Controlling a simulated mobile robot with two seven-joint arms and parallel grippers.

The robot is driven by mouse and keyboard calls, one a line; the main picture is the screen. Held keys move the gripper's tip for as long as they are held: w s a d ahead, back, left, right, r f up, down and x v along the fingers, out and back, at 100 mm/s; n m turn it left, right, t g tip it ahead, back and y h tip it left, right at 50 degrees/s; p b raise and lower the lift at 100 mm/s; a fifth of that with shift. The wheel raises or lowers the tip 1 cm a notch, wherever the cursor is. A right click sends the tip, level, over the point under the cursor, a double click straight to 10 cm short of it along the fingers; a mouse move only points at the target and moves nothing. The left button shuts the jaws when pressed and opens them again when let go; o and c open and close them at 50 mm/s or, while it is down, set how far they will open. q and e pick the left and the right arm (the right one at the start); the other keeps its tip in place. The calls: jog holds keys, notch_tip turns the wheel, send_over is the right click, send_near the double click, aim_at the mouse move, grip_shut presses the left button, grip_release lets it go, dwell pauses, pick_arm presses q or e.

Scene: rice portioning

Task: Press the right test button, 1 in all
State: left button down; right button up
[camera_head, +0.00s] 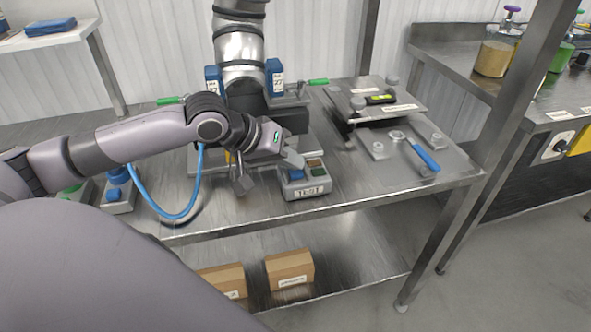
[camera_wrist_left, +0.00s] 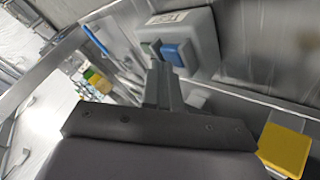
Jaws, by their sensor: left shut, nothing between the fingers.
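The right test box (camera_head: 304,191) is a grey block with a "TEST" label on its front, on the table in the head view. A blue button (camera_head: 296,174) is on its top, beside smaller dark reddish and green patches. My left gripper (camera_head: 297,162) is shut and empty, close to the box's top behind the blue button. Its fingers (camera_wrist_left: 159,72) show just below the buttons; contact cannot be told. My right gripper is not in view.
Another box with a blue button (camera_head: 118,175) stands at the left of the table. A plate with a blue-handled tool (camera_head: 425,157) lies to the right. A yellow block (camera_wrist_left: 284,150) shows in the wrist view. Cardboard boxes (camera_head: 290,270) sit on the lower shelf.

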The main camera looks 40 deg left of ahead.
aim_at(290, 173)
pick_arm(q)
jog(key=shift+f, duration=0.35)
dwell(0.3)
jog(key=shift+r+p, duration=0.95)
jog(key=shift+p, duration=0.35)
jog(key=shift+r, duration=0.1)
notch_tip(290, 173, up, 3)
jog(key=p, duration=0.3)
jog(key=shift+p, duration=0.3)
jog(key=shift+r, duration=0.95)
